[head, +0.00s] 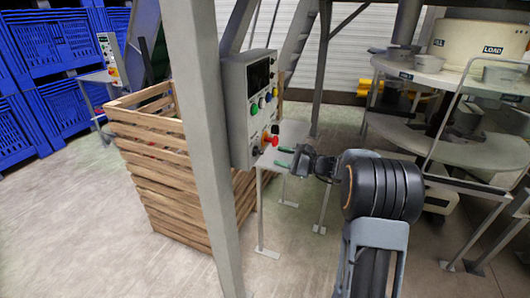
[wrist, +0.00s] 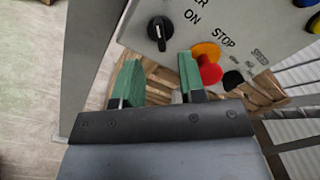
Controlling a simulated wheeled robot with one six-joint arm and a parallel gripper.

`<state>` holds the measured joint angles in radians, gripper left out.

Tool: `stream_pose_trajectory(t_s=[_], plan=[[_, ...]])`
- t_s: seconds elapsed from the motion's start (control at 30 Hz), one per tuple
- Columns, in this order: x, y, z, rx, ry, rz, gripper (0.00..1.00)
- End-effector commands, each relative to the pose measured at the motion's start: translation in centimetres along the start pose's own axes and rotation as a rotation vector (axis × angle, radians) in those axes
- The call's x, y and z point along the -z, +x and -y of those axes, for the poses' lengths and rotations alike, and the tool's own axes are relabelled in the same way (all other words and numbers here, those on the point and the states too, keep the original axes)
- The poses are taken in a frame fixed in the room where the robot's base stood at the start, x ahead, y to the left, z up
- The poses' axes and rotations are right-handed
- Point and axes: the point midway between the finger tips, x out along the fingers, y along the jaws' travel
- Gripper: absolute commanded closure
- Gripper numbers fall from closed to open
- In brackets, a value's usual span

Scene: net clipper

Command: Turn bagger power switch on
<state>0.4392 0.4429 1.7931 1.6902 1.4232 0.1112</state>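The power switch is a black rotary knob (wrist: 160,29) with a white mark, on a light grey panel in the wrist view. The mark points toward the bottom of that view. The printed words ON and STOP show to its right, with part of another word at the top edge. My gripper (wrist: 157,68) has two green fingers spread apart with nothing between them. The knob appears just beyond the gap, apart from the fingers. In the head view my gripper (head: 281,157) is just right of the control box (head: 237,115), near its lower end.
A red stop button (wrist: 208,66) on a yellow base sits close to the right finger. Green and blue buttons are higher on the box. A steel post (head: 200,120) and a slatted wooden crate (head: 165,180) stand left. A round tiered machine (head: 430,130) stands right.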

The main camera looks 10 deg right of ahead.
Motion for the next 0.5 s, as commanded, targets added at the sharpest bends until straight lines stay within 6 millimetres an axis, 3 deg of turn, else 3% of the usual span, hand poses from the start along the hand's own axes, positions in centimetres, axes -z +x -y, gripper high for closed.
stream_pose_trajectory(t_s=[0.2,0.5], plan=[[-0.1,3.6,0.0,-0.003,0.001,0.001,0.63],[0.0,6.0,0.0,-0.001,0.0,-0.001,0.63]])
